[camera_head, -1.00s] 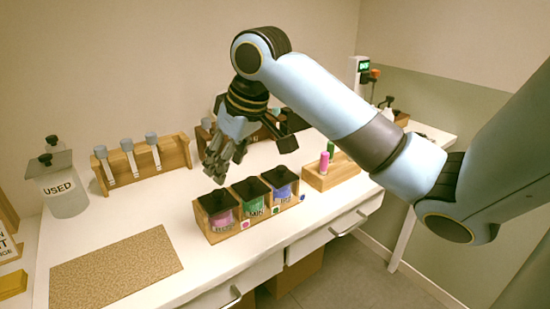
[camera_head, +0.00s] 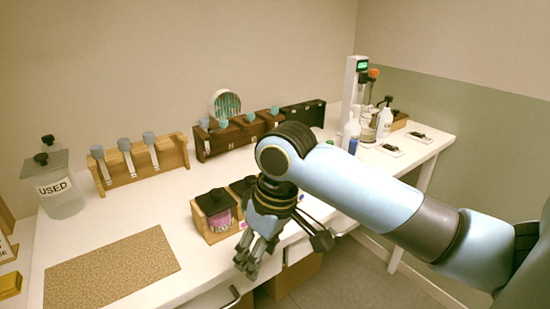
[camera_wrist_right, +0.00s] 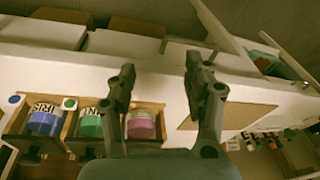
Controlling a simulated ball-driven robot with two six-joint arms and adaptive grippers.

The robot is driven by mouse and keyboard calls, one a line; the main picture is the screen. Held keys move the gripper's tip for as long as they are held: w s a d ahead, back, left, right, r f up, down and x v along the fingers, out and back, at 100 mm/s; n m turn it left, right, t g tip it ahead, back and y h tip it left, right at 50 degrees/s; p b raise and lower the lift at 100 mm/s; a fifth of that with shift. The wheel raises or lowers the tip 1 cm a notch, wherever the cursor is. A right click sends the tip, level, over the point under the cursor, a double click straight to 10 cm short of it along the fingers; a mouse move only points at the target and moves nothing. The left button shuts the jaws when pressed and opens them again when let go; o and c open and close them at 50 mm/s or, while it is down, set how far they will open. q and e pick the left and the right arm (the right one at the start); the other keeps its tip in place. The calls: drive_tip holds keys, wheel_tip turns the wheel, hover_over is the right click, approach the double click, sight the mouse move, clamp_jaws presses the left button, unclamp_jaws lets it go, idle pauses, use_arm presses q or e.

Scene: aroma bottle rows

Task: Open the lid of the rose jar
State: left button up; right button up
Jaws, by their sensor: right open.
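The rose jar (camera_head: 222,219), pink with a black lid (camera_head: 214,201), sits in the left end of a small wooden rack (camera_head: 218,236); its lid looks shut. My right gripper (camera_head: 247,262) hangs in front of the rack, to the right of and nearer than the rose jar, and is open and empty. My arm hides most of the other jars. My left gripper is not in view.
A cork mat (camera_head: 112,266) lies at the front left of the white table. A USED container (camera_head: 62,198) and a wooden rack with droppers (camera_head: 150,165) stand behind. A dark rack (camera_head: 235,135) and bottles (camera_head: 352,130) stand farther back.

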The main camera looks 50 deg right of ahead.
drive_tip(key=s+f, duration=0.4)
drive_tip(key=f, duration=0.1)
drive_tip(key=shift+a+f+m, duration=0.3)
drive_tip(key=shift+a, duration=0.1)
